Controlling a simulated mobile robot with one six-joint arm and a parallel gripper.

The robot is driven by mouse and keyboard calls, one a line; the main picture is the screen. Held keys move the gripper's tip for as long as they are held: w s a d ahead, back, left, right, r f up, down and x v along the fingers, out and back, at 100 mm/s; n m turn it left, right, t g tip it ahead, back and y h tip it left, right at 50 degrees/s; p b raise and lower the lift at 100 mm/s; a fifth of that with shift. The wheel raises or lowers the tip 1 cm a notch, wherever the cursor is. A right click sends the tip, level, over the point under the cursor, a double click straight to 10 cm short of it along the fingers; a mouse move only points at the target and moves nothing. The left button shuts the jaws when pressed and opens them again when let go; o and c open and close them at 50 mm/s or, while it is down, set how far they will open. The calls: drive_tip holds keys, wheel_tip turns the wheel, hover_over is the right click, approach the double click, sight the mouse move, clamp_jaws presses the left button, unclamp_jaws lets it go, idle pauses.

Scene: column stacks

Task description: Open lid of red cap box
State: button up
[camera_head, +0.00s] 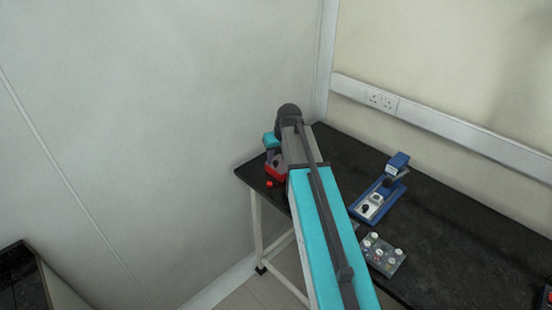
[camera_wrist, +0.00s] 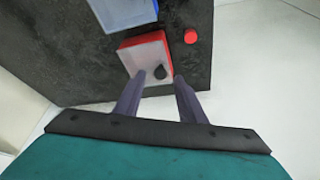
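The red box (camera_head: 277,171) stands at the far left corner of the dark table, partly hidden by my arm. In the wrist view the red box (camera_wrist: 165,45) has a pale grey top (camera_wrist: 143,54) with a black knob (camera_wrist: 160,72) near one edge. The lid appears closed. A small round red cap (camera_wrist: 190,36) lies on the table beside the box; it also shows in the head view (camera_head: 269,184). My gripper (camera_wrist: 161,75) is open, its two fingertips apart, with the knob showing between them. Whether they touch the box cannot be told.
A blue-edged pale object (camera_wrist: 125,12) lies beside the red box. A blue device (camera_head: 368,207) and a grey tray of white-topped vials (camera_head: 382,255) stand further along the dark table (camera_head: 450,240). Walls stand close behind and to the left. The table edge is near the box.

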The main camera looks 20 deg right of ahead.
drive_tip(key=shift+x, duration=0.95)
clamp_jaws()
